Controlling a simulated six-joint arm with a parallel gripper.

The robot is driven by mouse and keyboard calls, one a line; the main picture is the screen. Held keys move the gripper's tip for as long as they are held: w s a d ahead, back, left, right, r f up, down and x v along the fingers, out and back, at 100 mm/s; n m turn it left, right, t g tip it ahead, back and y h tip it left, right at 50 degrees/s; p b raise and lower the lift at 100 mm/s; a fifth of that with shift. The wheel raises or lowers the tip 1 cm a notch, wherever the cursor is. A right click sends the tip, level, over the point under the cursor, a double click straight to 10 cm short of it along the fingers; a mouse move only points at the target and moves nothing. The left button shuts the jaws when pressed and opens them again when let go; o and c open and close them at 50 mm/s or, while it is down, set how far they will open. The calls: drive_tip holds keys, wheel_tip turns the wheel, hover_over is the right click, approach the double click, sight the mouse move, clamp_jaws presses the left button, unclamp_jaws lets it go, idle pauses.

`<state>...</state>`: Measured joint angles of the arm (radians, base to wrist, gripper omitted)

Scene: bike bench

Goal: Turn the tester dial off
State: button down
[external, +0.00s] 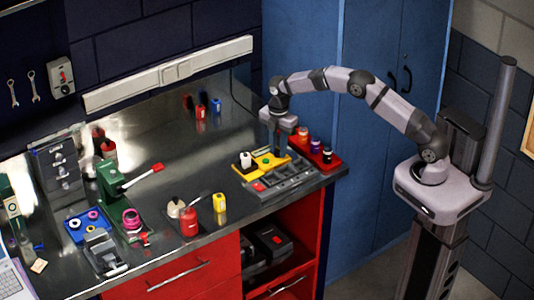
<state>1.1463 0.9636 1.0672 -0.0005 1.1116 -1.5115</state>
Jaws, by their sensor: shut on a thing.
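A yellow unit (242,172), which looks like the tester, lies near the right end of the metal bench. A white cylinder (246,160) stands on its left part and a small yellow knob (267,160) sits in its middle, with green beside it. My gripper (277,150) points straight down at the unit's back right part. It is shut on what appears to be the tester dial; the fingers hide the dial, so its setting cannot be read.
A grey tray (287,182) with a red part (258,187) lies in front of the unit. A red rack (329,163) with several small bottles stands close on the right. A yellow can (219,202) and green press (112,187) stand left.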

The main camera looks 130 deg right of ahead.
sight(278, 150)
drive_tip(key=c, duration=1.5)
unclamp_jaws()
drive_tip(key=shift+c, duration=0.2)
drive_tip(key=shift+r, duration=0.1)
drive_tip(key=shift+r+b, duration=1.3)
drive_tip(key=shift+r, duration=2.35)
